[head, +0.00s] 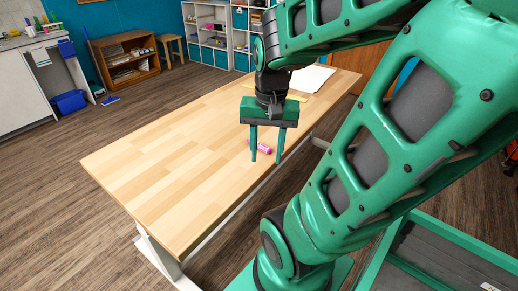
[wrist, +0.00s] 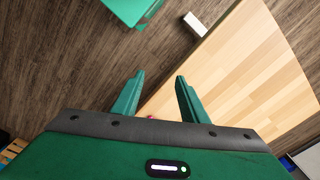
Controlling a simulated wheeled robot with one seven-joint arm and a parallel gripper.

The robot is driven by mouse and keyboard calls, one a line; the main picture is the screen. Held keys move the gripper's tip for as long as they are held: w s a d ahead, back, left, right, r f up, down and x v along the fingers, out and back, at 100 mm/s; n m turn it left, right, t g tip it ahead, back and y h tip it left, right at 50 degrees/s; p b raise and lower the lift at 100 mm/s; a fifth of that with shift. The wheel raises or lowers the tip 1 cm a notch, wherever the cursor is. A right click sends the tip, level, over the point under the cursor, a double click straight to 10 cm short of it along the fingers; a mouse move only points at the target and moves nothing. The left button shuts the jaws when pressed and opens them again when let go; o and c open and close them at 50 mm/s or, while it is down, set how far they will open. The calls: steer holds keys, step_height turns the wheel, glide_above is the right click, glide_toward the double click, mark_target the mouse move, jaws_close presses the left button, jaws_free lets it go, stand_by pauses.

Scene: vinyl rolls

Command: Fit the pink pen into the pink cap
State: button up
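A small pink cylindrical object (head: 258,147) lies on the wooden table near its right edge, in the head view. It is too small to tell whether it is the pen, the cap or both close together. A sliver of pink (wrist: 151,117) shows in the wrist view just past the gripper body, mostly hidden by it. My gripper (head: 266,160) is open and points down by the pink object, with one finger partly in front of it. In the wrist view the two fingers (wrist: 160,77) are spread with nothing held between their tips.
The wooden table (head: 160,150) is clear across its near and left parts. A white sheet (head: 312,78) and a yellow strip (head: 292,96) lie at its far end. Shelves (head: 212,35) stand behind it. In the wrist view the table edge runs close to the fingers.

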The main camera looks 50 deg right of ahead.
steer(key=w+d+f+m+t, duration=0.25)
steer(key=w+d+m, duration=0.6)
steer(key=m, duration=0.45)
steer(key=m+t, duration=0.2)
steer(key=m, duration=0.9)
glide_toward(261, 145)
steer(key=x, duration=0.8)
steer(key=shift+f, duration=0.2)
jaws_close()
